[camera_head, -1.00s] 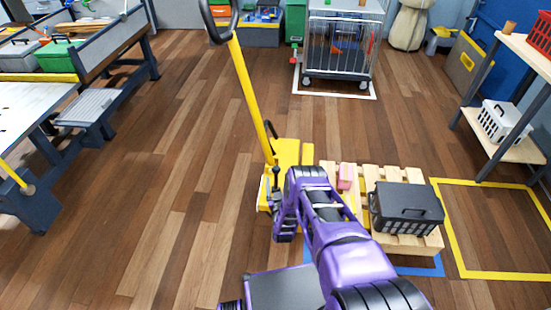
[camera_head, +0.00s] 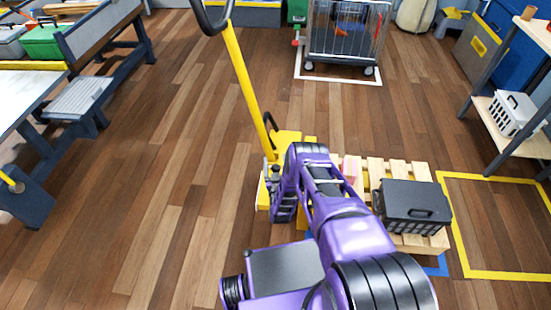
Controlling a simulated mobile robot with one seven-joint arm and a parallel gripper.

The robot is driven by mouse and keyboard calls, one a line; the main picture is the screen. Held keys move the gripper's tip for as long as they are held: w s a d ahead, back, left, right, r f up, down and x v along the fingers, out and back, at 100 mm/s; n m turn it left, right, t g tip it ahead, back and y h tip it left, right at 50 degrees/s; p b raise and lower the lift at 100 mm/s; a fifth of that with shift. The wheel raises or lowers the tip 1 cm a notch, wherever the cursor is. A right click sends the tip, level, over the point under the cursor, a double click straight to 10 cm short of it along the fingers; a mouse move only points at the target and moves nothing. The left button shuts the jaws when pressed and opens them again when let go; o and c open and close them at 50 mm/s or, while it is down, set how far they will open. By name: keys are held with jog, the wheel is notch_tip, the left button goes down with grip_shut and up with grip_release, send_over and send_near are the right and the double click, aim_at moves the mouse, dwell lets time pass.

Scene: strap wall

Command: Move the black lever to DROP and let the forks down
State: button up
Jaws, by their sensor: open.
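The yellow pallet truck (camera_head: 288,143) stands left of the middle, with its yellow pole (camera_head: 245,85) leaning up to a black loop handle (camera_head: 206,22). A small black lever-like part (camera_head: 275,172) shows at the foot of the pole; its setting and any DROP mark are too small to read. My gripper (camera_head: 282,208) is low beside the truck's base, close to that part and largely hidden by my purple arm. I cannot tell whether it touches the lever. The forks are hidden under the wooden pallet (camera_head: 375,168), and their height cannot be told.
A black crate (camera_head: 412,204) and a pink block (camera_head: 351,168) sit on the pallet. A yellow floor outline (camera_head: 492,274) lies to its right, beside a shelf (camera_head: 525,138). A wire cage cart (camera_head: 342,45) stands behind. The floor on the left is clear up to the workbench (camera_head: 85,98).

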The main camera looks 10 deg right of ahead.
grip_shut()
dwell(0.4)
dwell(1.0)
